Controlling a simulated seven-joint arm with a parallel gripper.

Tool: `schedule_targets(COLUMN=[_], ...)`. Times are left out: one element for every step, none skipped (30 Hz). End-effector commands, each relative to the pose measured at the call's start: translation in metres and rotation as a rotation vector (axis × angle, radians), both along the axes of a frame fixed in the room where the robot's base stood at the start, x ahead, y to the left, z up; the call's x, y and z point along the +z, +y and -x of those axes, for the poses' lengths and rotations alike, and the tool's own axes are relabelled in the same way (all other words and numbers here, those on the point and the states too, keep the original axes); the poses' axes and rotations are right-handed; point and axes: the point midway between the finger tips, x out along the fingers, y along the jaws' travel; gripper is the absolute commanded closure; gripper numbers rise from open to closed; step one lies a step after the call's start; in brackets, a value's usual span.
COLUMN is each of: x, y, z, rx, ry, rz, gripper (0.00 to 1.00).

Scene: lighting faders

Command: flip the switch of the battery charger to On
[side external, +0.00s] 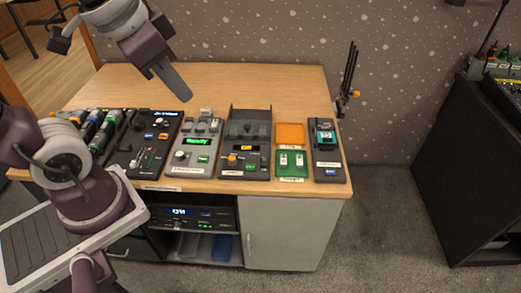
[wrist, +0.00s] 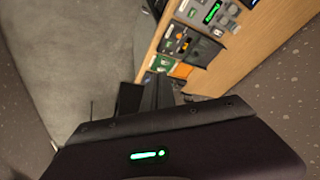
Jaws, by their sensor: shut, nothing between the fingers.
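The labels are too small to read, so I cannot tell for sure which device is the battery charger. A dark device (side external: 247,128) stands mid-row on the wooden table, with a raised smoky cover, a display (side external: 250,148) reading "Off" and an orange knob (side external: 232,160). A grey device (side external: 197,143) to its left has a green display reading "Ready". My gripper (side external: 184,95) is shut and empty, in the air above the table behind the row, apart from all devices. In the wrist view, its dark fingers (wrist: 157,93) point toward the table.
A dark fader panel (side external: 151,150) and several handheld units (side external: 98,130) stand at the left. Orange and green boxes (side external: 291,163) and a small dark device (side external: 327,150) stand at the right. A rod stand (side external: 347,80) rises at the right edge. The table's back is clear.

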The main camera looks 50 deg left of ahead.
Motion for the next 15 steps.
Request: schedule_targets(x=[-0.005,-0.008,-0.015,-0.021,-0.028,-0.04,-0.05,-0.061,-0.077,-0.09,-0.103,-0.121,-0.134,-0.147,-0.163], y=[0.003,0.005,0.008,0.01,0.012,0.014,0.016,0.018,0.02,0.022,0.024,0.025,0.027,0.028,0.029], z=[-0.024,-0.038,-0.058,-0.072,-0.087,-0.105,-0.119,-0.133,-0.149,-0.161,-0.171,-0.184,-0.192,-0.199,-0.206], rx=[-0.041,-0.071,-0.112,-0.142,-0.175,-0.219,-0.253,-0.287,-0.332,-0.365,-0.397,-0.437,-0.465,-0.492,-0.523], ry=[0.04,0.061,0.086,0.108,0.126,0.154,0.173,0.192,0.219,0.236,0.254,0.274,0.289,0.303,0.317], rz=[-0.03,-0.049,-0.074,-0.09,-0.106,-0.125,-0.137,-0.149,-0.162,-0.17,-0.178,-0.185,-0.189,-0.193,-0.195], gripper=[1.0,1.0,1.0,1.0,1.0,1.0,1.0,1.0,1.0,1.0,1.0,1.0,1.0,1.0,1.0])
